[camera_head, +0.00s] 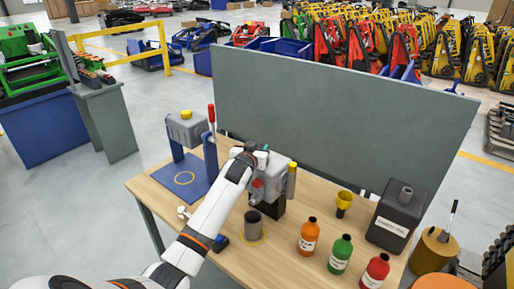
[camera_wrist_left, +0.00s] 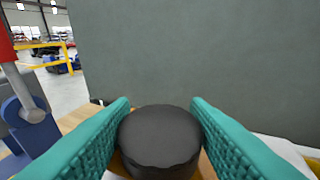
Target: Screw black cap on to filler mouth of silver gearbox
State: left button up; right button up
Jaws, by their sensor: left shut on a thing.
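My left gripper (camera_head: 262,152) is above the silver gearbox (camera_head: 276,171), which sits on a dark block on the wooden bench. In the left wrist view, its teal fingers (camera_wrist_left: 160,132) are shut on the round black cap (camera_wrist_left: 160,138), top face up and about level. The cap hides the filler mouth, so I cannot tell whether it touches the mouth or sits on its thread. A pale grey part of the gearbox (camera_wrist_left: 290,150) shows at the lower right there. My right gripper is not in view.
A blue stand (camera_head: 188,178) with a grey yellow-capped unit (camera_head: 187,128) and red-handled lever is left. A dark cup (camera_head: 253,225) stands in front; orange (camera_head: 308,238), green (camera_head: 340,254) and red (camera_head: 375,272) bottles, a yellow funnel (camera_head: 343,203) and black canister (camera_head: 396,217) are right. A grey panel (camera_head: 340,120) stands behind.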

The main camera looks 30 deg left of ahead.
pick_arm(q)
jog(key=shift+f, duration=0.4)
jog(key=o, duration=1)
jog(key=b+v, duration=0.2)
jog(key=v, duration=1)
jog(key=shift+r, duration=0.1)
